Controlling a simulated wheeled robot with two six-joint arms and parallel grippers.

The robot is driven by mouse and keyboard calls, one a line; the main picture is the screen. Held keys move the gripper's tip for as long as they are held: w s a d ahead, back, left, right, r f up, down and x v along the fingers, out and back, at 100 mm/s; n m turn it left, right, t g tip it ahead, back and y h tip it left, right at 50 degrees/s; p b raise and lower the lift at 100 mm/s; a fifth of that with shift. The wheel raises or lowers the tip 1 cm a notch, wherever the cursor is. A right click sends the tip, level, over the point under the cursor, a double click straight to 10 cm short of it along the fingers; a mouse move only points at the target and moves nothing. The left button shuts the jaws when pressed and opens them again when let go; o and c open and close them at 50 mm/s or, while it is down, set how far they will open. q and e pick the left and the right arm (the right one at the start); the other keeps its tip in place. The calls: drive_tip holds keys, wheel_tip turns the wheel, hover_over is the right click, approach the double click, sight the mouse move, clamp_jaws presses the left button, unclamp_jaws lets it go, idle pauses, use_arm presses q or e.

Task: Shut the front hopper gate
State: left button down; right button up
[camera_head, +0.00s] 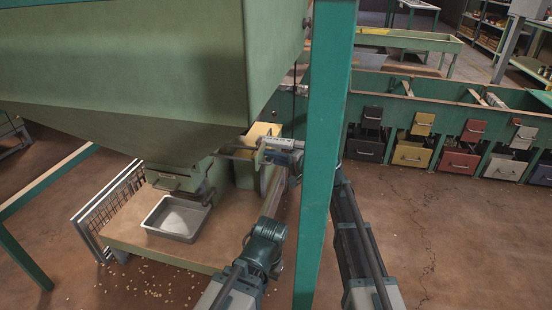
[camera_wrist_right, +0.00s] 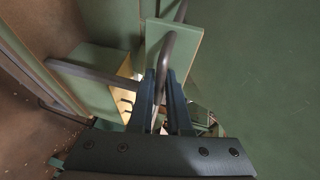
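The large green hopper (camera_head: 120,60) fills the upper left of the head view, with its outlet above a grey tray (camera_head: 178,236) holding pale material. A grey bar handle (camera_head: 232,152) sticks out beside the outlet. My right gripper (camera_head: 262,150) is at this handle, its fingers pointing left. In the right wrist view, the handle (camera_wrist_right: 172,50) curves in front of a green plate and runs between the fingers of my right gripper (camera_wrist_right: 164,95), which look closed against it. Whether the gate itself is open is hard to tell. My left gripper does not show clearly.
A green post (camera_head: 325,150) stands in front of my right arm and hides part of it. A wooden-topped platform (camera_head: 130,232) carries the tray, with a wire grille (camera_head: 108,205) at its left. A row of bins with coloured fronts (camera_head: 412,155) stands at right. Floor there is clear.

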drive_tip(key=o, duration=0.3)
drive_tip(key=shift+a, duration=0.1)
drive_tip(key=shift+o, duration=0.2)
drive_tip(key=p+v, duration=0.2)
drive_tip(key=v, duration=1.2)
drive_tip(key=shift+p, duration=0.35)
drive_tip(key=shift+f, duration=0.15)
